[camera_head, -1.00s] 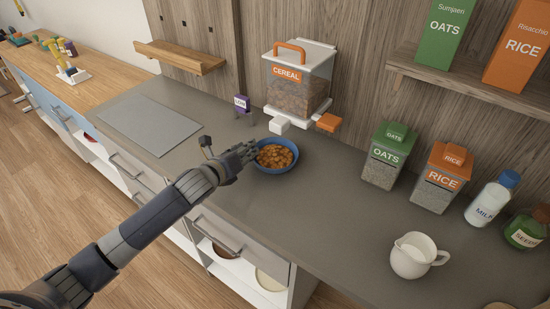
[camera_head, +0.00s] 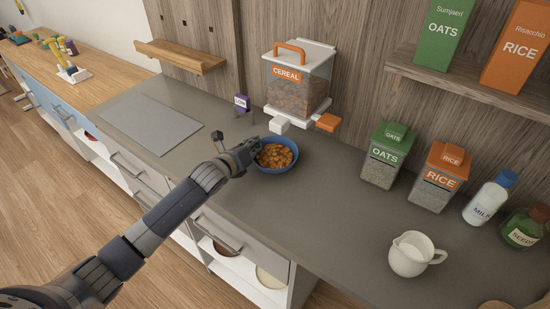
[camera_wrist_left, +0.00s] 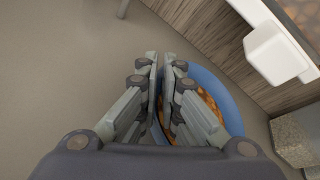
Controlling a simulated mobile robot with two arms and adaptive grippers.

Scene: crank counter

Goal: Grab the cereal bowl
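The cereal bowl is blue and filled with orange-brown cereal; its rim (camera_head: 283,171) shows on the counter below the cereal dispenser. My left gripper (camera_head: 252,148) is at the bowl's left side. In the left wrist view, the fingers of my left gripper (camera_wrist_left: 161,62) are drawn close together across the bowl's wall, with the blue bowl (camera_wrist_left: 226,98) showing on the right and a strip of blue between the fingers. The exact contact at the fingertips is partly hidden. The bowl rests upright on the counter. My right gripper is not in view.
A cereal dispenser (camera_head: 297,85) with an orange handle stands just behind the bowl. Oats (camera_head: 385,160) and rice (camera_head: 439,180) containers, a milk bottle (camera_head: 488,200) and a white jug (camera_head: 413,254) stand to the right. Counter (camera_head: 330,195) in front of these is clear.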

